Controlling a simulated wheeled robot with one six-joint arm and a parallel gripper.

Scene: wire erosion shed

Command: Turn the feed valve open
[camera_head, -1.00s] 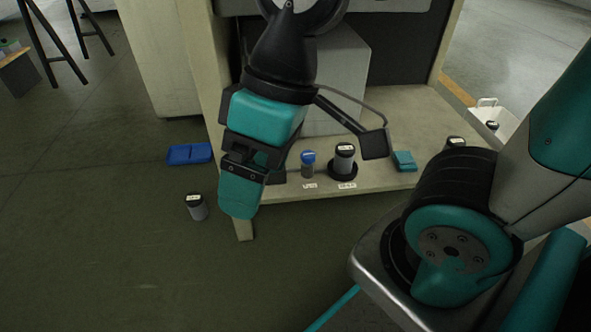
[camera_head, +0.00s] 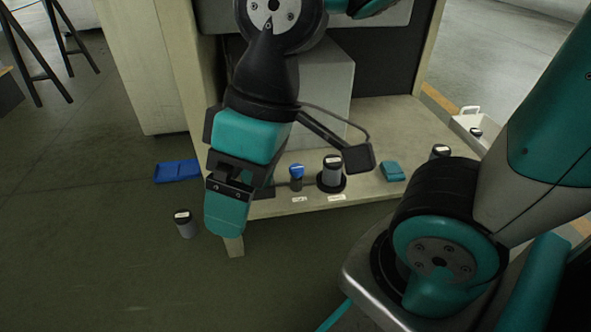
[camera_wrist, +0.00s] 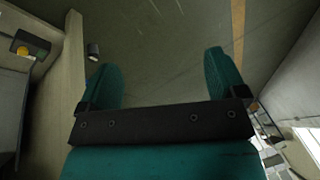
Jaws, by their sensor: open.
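My gripper (camera_head: 228,208) hangs in front of the left front corner of the pale bench, pointing down in the head view. In the wrist view its two teal fingers (camera_wrist: 160,62) are spread apart with nothing between them. A yellow round knob (camera_wrist: 22,50) on a dark block shows at the left edge of the wrist view, well outside the fingers. It may be the feed valve; I cannot tell for certain. In the head view I cannot make out this knob; my arm covers part of the machine.
A blue tray (camera_head: 178,172) and a grey canister (camera_head: 184,224) are on the floor at left. Front floor is clear.

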